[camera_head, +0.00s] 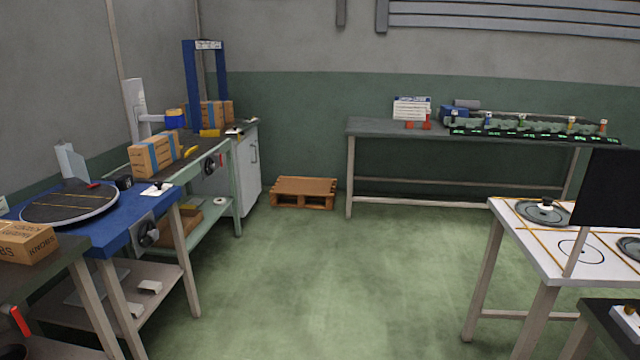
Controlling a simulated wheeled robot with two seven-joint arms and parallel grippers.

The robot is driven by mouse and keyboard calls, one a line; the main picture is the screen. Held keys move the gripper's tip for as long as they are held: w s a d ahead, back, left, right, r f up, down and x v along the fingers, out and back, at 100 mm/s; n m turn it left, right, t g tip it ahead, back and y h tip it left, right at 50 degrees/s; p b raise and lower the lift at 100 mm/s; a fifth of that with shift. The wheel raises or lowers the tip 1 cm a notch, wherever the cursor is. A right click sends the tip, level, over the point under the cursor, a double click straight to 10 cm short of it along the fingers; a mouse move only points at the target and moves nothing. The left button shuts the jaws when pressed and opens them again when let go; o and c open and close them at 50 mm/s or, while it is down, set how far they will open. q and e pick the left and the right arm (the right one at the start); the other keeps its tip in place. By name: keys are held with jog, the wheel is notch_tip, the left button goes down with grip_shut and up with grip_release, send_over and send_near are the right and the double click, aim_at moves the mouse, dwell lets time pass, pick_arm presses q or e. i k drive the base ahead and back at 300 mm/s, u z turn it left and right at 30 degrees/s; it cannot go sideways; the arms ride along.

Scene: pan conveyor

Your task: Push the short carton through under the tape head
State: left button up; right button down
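A cardboard carton (155,155) with blue tape stripes sits on the bench with the dark top, at the left. A second carton (215,113) stands farther back, partly behind the blue gate frame (190,85). A third carton (25,242) with printing lies on a nearer table at the left edge. I cannot tell for sure which carton is the short one. Neither of my grippers is in view.
A blue table (115,235) with a round turntable (70,203) stands before the bench. A wooden pallet (304,192) lies by the back wall, near a long table (380,128). A white table (515,228) is at the right. The green floor (330,275) between is clear.

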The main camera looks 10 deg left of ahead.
aim_at(151, 155)
jog(key=i, duration=2.35)
jog(key=u, duration=2.35)
